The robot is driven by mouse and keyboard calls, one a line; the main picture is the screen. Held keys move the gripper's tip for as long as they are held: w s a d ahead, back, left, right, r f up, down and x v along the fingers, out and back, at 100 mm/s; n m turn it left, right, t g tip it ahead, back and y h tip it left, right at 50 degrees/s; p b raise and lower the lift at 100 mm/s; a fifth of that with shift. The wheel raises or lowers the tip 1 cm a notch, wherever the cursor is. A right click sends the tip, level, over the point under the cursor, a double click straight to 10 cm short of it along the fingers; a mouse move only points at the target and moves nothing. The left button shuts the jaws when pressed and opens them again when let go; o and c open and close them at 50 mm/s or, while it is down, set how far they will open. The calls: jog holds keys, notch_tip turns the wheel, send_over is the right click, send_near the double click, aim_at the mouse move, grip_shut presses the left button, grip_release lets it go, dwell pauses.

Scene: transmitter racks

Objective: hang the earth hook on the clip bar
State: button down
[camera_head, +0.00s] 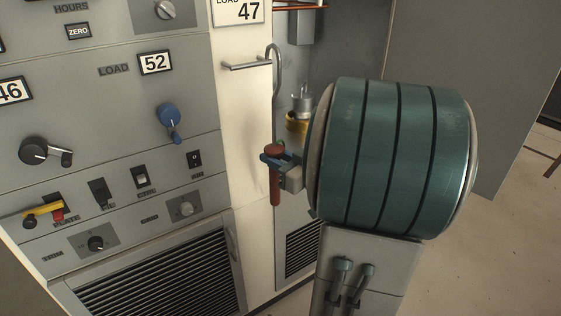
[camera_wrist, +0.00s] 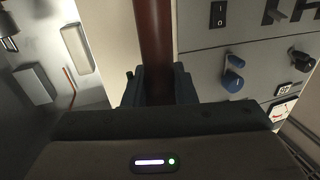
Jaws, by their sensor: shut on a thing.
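The earth hook has a red-brown handle (camera_head: 275,188) and a grey metal rod that curves over into a hook (camera_head: 278,70) at its top. It stands about upright. My gripper (camera_head: 273,160) is shut on the handle. The wrist view shows the handle (camera_wrist: 154,40) between my blue-grey fingers (camera_wrist: 158,88). The clip bar (camera_head: 243,66) is a short grey bar on the cream panel, below the plate marked 47. The hook's bend overlaps the bar's right end in the head view; I cannot tell whether they touch. The hook is out of the wrist view.
The grey rack front (camera_head: 120,160) on the left carries knobs, switches and a blue lever (camera_head: 169,118). Right of the cream panel is an open cabinet bay with a metal and yellow fitting (camera_head: 298,115). My large teal arm link covers part of the bay. Floor shows at the right.

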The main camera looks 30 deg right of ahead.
jog(key=shift+w+a, duration=0.2)
jog(key=shift+w, duration=4.25)
jog(key=shift+f+b, duration=1.8)
jog(key=shift+f, duration=0.25)
